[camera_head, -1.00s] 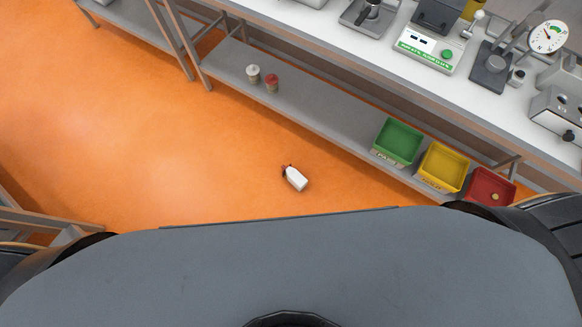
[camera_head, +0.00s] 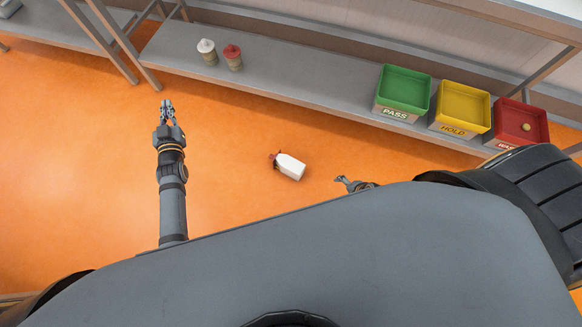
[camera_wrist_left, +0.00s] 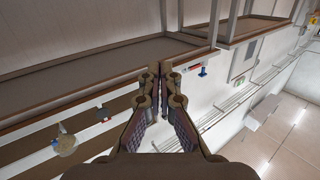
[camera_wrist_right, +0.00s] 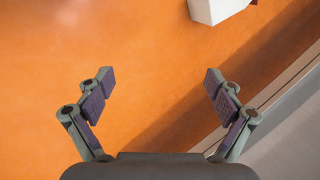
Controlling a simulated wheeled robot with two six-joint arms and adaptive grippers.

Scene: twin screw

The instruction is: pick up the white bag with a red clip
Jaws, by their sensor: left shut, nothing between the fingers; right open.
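The white bag (camera_head: 291,167) lies on the orange floor, with its red clip (camera_head: 273,157) at the left end. In the right wrist view the white bag (camera_wrist_right: 216,8) shows at the top edge, partly cut off. My right gripper (camera_head: 342,181) is to the right of the bag and apart from it. In its wrist view the right gripper (camera_wrist_right: 158,78) is open and empty. My left gripper (camera_head: 167,104) is left of the bag, well apart from it. It is shut and empty, and in its wrist view (camera_wrist_left: 160,72) it faces the shelves and wall.
A grey low shelf (camera_head: 310,78) runs behind the bag. On it stand a white-topped jar (camera_head: 207,52), a red-topped jar (camera_head: 232,58), and green (camera_head: 404,93), yellow (camera_head: 461,106) and red (camera_head: 520,124) bins. The floor around the bag is clear.

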